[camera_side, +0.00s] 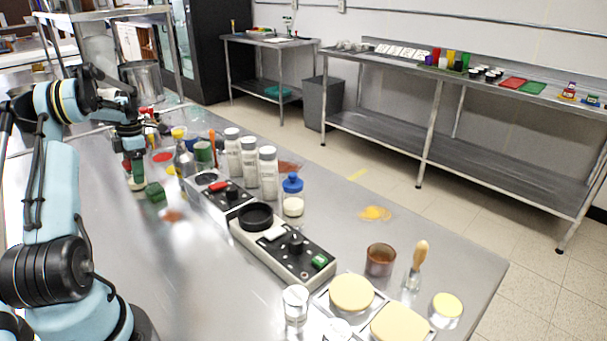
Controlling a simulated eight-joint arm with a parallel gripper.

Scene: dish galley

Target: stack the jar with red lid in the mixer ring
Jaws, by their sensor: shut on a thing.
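My gripper (134,172) points down at the left of the steel table, its jaws shut on a small pale jar (137,185). The fingers hide most of the jar's top; a trace of red shows there, so I take it for the jar with red lid. I cannot tell whether its base touches the table. The mixer ring (256,215) is a black ring on top of a white mixer base with a black control panel (296,245). It stands to the right of my gripper and nearer the camera, and looks empty.
A green cube (155,192) is close beside the held jar. Several white-capped shakers (249,160) and a blue-lidded jar (292,196) stand behind the ring. A second panelled device (218,192) lies between gripper and ring. A brown cup (380,260) and cream-topped containers (352,292) are front right.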

